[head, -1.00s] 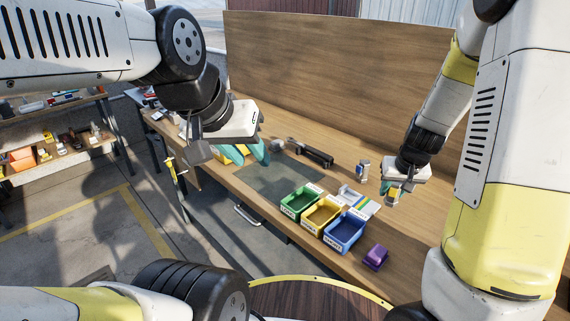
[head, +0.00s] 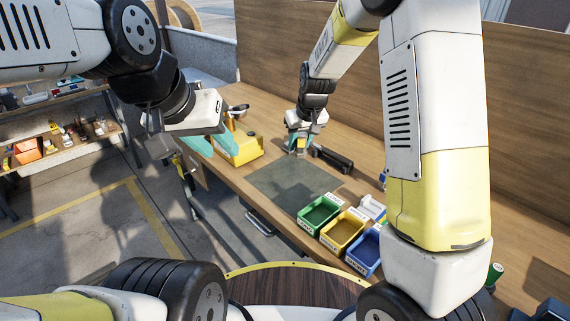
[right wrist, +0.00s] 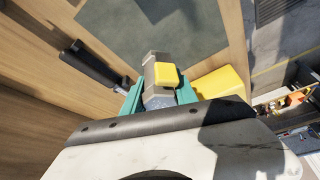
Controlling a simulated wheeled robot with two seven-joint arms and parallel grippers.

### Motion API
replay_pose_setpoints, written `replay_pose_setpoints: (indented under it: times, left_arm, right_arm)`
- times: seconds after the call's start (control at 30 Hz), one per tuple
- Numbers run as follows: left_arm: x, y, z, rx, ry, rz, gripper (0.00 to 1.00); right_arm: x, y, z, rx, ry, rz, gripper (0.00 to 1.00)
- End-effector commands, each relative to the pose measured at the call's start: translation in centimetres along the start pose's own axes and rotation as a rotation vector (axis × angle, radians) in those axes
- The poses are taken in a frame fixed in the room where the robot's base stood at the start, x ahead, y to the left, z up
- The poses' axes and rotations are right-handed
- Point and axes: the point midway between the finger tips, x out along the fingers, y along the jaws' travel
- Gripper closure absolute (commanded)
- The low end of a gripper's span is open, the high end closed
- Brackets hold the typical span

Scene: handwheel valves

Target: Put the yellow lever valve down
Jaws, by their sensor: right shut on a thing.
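The yellow lever valve (right wrist: 165,75) is a grey hex body with a yellow lever. In the right wrist view it sits between the teal fingers of my right gripper (right wrist: 158,97), which is shut on it. In the head view my right gripper (head: 298,148) points down at the bench behind the dark mat, and the valve is small and mostly hidden there. I cannot tell whether the valve touches the wood. My left gripper (head: 212,146) hangs at the bench's left front edge, its teal fingers apart and nothing seen between them.
A dark mat (head: 283,193) lies bare on the bench. A black-handled tool (head: 332,159) is close right of my right gripper. A yellow block-like fixture (head: 240,152) stands to its left. Green (head: 319,213), yellow (head: 343,232) and blue (head: 364,250) bins line the front.

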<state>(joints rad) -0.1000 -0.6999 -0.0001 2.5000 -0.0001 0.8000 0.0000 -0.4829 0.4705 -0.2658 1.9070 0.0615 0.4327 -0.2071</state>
Motion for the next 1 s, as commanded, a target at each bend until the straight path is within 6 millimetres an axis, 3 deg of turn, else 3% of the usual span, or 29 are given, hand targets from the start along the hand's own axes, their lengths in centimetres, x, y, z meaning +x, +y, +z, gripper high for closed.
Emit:
replay_pose_setpoints:
  times: [0.17, 0.47, 0.87, 1.0]
  left_arm:
    - [0.0, 0.0, 0.0, 0.0, 0.0, 0.0, 0.64]
    - [0.0, 0.0, 0.0, 0.0, 0.0, 0.0, 0.64]
    - [0.0, 0.0, 0.0, 0.0, 0.0, 0.0, 0.64]
    - [0.0, 0.0, 0.0, 0.0, 0.0, 0.0, 0.64]
  right_arm:
    - [0.4, -0.9, -0.5, -0.017, -0.001, -0.006, 1.0]
    - [5.1, -1.0, 1.4, -0.018, -0.004, -0.007, 1.0]
    - [9.0, -1.0, 3.0, -0.018, -0.003, -0.007, 1.0]
    - [9.3, -1.0, 3.0, -0.018, 0.001, -0.007, 1.0]
